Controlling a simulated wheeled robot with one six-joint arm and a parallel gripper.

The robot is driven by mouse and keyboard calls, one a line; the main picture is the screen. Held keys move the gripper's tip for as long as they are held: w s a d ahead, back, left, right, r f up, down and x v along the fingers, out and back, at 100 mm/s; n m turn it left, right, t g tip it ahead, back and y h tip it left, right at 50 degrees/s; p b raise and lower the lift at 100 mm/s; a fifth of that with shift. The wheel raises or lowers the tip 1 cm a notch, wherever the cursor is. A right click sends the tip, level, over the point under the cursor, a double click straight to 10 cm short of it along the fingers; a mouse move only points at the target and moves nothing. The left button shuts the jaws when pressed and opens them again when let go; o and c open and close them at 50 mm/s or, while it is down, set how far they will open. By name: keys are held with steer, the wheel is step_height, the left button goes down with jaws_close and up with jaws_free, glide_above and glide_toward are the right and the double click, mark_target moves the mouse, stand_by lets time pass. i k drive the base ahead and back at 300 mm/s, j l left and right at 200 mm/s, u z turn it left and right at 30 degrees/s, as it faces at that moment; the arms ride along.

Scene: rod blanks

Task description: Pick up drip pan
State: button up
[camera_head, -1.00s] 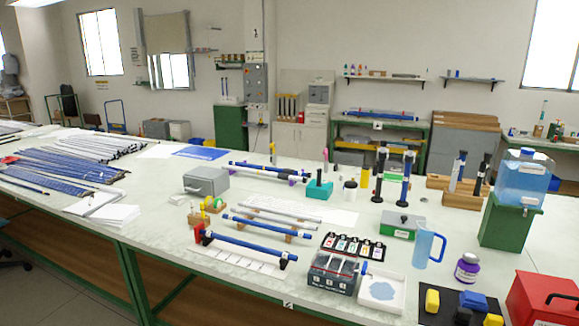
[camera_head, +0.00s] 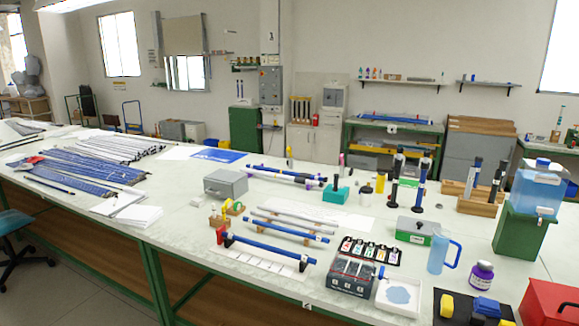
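The drip pan is a shallow white square tray (camera_head: 414,308) with a blue-grey patch of liquid in it. It lies flat on the workbench near its front edge, right of the dark grey box. My gripper is not in this view.
Beside the pan are a dark box with clear lids (camera_head: 352,277), a blue jug (camera_head: 438,255), a purple-labelled jar (camera_head: 481,275) and a black mat (camera_head: 441,318) with yellow and blue blocks. Blue rods on stands (camera_head: 268,249) lie left. The floor before the bench (camera_head: 95,290) looks clear.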

mark_target(396, 293)
steer(key=i+l+u, duration=0.15)
steer(key=i+l, duration=0.3)
steer(key=i+l+u, duration=0.15)
steer(key=i+l, duration=0.25)
steer(key=l, duration=0.2)
